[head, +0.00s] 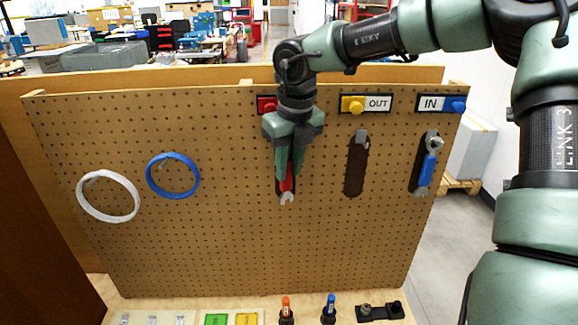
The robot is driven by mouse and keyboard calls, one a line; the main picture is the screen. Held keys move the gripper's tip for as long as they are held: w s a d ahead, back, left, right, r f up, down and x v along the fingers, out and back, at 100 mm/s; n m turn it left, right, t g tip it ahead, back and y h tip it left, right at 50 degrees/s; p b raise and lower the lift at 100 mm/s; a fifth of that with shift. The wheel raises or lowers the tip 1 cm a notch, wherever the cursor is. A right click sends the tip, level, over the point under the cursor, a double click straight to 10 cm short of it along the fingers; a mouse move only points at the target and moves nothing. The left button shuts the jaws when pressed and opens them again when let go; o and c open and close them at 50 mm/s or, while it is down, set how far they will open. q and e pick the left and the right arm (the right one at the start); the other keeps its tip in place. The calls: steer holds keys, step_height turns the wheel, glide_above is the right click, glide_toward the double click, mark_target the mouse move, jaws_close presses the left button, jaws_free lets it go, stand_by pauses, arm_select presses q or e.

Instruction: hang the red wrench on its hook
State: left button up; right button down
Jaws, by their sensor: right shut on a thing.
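The red wrench (287,192) hangs jaw-down in my right gripper (289,172), in front of the pegboard (230,235). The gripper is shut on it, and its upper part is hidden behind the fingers. A red-marked label (266,104) shows partly above, behind my wrist. Any hook below that label is hidden by the gripper. I cannot tell whether the wrench touches the board. My left gripper is not in view.
The blue wrench (429,168) hangs at right under the IN label (431,104). A dark, empty wrench outline (355,168) lies under the OUT label (378,104). White (80,204) and blue (150,182) cable loops hang at left. Screwdrivers (328,308) stand on the ledge below.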

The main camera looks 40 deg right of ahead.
steer(key=c, duration=1.1)
jaws_free()
steer(key=shift+d+f, duration=0.15)
steer(key=shift+r+b, duration=0.35)
steer(key=shift+r, duration=0.15)
steer(key=r, duration=0.2)
steer(key=r+b, duration=0.1)
steer(key=r, duration=0.1)
steer(key=s+r+b, duration=0.1)
steer(key=r, duration=0.2)
steer(key=shift+s+a, duration=0.1)
steer(key=shift+a, duration=0.1)
